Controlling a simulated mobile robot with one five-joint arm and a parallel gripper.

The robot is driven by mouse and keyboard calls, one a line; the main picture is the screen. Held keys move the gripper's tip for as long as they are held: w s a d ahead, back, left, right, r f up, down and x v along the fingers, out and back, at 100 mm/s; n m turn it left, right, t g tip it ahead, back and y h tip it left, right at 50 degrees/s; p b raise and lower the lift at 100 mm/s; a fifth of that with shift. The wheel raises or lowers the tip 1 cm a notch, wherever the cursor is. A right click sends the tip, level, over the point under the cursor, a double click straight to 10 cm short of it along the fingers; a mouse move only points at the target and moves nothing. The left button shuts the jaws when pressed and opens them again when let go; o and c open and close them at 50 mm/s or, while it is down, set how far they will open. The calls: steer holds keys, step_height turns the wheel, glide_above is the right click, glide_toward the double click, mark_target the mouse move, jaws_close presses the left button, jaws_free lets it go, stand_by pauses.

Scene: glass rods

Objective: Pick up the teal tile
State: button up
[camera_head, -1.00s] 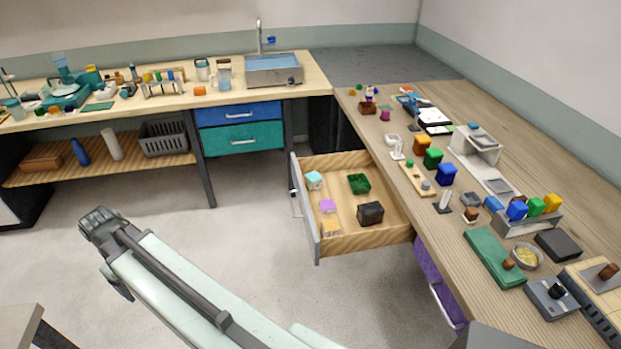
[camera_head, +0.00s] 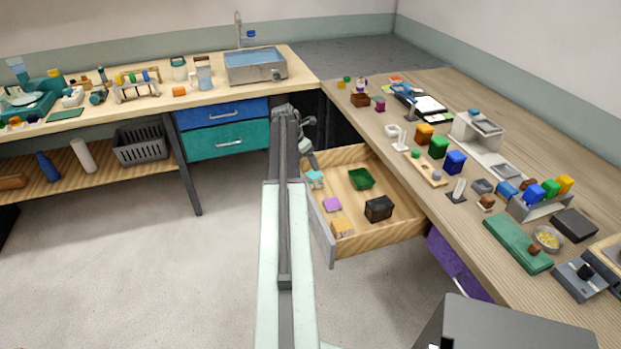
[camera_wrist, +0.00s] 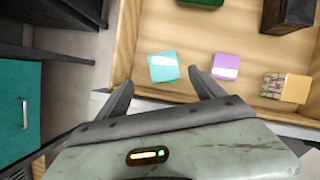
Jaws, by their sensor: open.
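The teal tile (camera_wrist: 163,67) lies flat on the floor of the open wooden drawer (camera_wrist: 137,60), close to the drawer's front wall. In the head view the teal tile (camera_head: 315,179) shows at the drawer's far left corner, partly hidden by my arm. My gripper (camera_wrist: 160,84) is open and empty. In the wrist view its two fingers point toward the tile, one on each side of it in the picture; the tile appears beyond them and apart from them. In the head view my gripper (camera_head: 312,165) is above that corner of the drawer.
A purple tile (camera_wrist: 226,66) lies beside the teal tile, with an orange block (camera_wrist: 294,88) further right. A dark box (camera_head: 378,208) and a green block (camera_head: 361,178) lie deeper in the drawer. The drawer walls rise around them. The worktop (camera_head: 480,150) on the right is crowded.

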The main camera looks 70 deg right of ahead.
mark_target(314, 174)
steer(key=b+x, duration=0.2)
steer(key=shift+f, duration=0.45)
steer(key=b+x, duration=0.5)
steer(key=shift+s+a+f, duration=0.1)
steer(key=shift+s+a, duration=0.05)
steer(key=shift+s, duration=0.15)
jaws_close()
step_height(314, 174, up, 11)
steer(key=p, duration=1)
steer(key=shift+f, duration=0.15)
